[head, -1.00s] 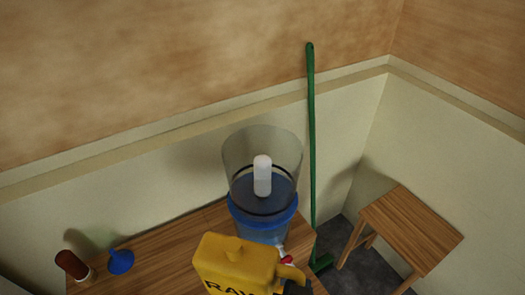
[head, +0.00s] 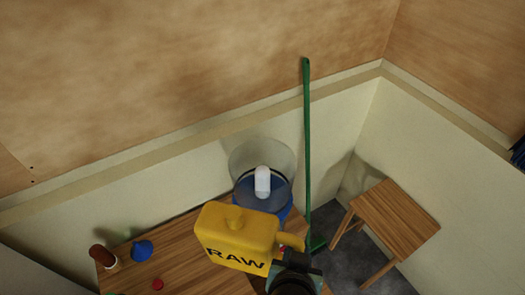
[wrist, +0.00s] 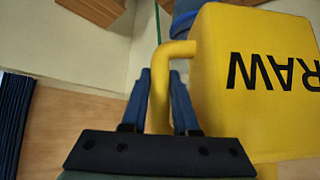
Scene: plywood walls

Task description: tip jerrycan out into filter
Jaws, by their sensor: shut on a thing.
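The yellow jerrycan (head: 237,238), marked RAW, is held up in front of the filter in the head view. It hides the filter's lower part. The filter (head: 270,190) has a clear open top with a white cylinder inside and a blue band below. It stands on the wooden table. My gripper (wrist: 160,75) is shut on the jerrycan's handle, with a blue finger on each side of it in the wrist view. The jerrycan (wrist: 255,85) fills the right of that view. I cannot tell whether its mouth is over the filter.
A blue funnel (head: 142,250), a brown bottle (head: 103,256) and a small red cap (head: 157,284) are on the table (head: 185,262) at left. A green broom (head: 307,150) leans on the wall. A wooden stool (head: 392,218) stands at right.

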